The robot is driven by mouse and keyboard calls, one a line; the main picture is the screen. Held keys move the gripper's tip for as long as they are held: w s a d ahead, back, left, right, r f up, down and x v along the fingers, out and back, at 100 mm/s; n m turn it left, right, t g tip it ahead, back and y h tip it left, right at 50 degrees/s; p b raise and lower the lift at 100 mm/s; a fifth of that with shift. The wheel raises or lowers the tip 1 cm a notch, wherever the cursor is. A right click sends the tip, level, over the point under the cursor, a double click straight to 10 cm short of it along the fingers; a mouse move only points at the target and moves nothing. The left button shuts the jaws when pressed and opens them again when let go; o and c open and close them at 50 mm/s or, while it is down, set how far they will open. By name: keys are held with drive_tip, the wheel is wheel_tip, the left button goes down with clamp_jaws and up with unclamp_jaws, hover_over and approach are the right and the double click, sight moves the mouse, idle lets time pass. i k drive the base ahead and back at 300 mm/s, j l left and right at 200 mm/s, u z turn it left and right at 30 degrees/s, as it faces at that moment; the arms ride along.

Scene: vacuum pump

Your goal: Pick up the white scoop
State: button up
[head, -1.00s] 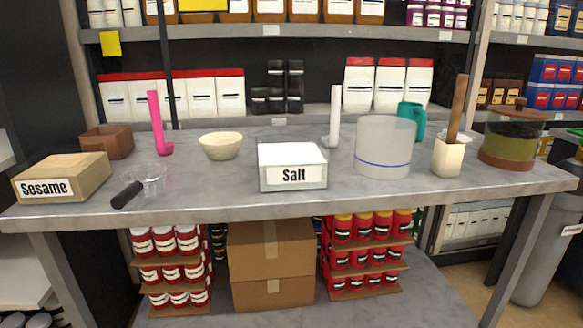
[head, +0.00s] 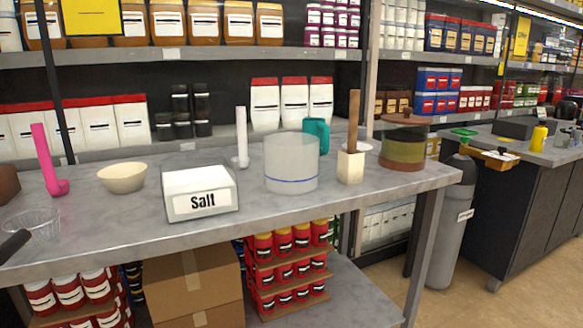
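The white scoop (head: 241,138) stands at the back of the grey table, its long handle upright and its small bowl end at the tabletop. It is behind and right of the Salt box (head: 200,193) and left of the clear cylinder container (head: 291,163). Nothing visible touches it. My gripper does not show in the head view.
The grey table (head: 120,225) also holds a pink ladle (head: 46,160), a cream bowl (head: 122,177), a teal mug (head: 316,135), a cream holder (head: 350,167) with a wooden handle, and a lidded jar (head: 403,145). A gas cylinder (head: 454,222) stands right of the table.

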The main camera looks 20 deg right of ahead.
sight(242, 162)
drive_tip(key=i, duration=0.95)
drive_tip(key=z, duration=0.05)
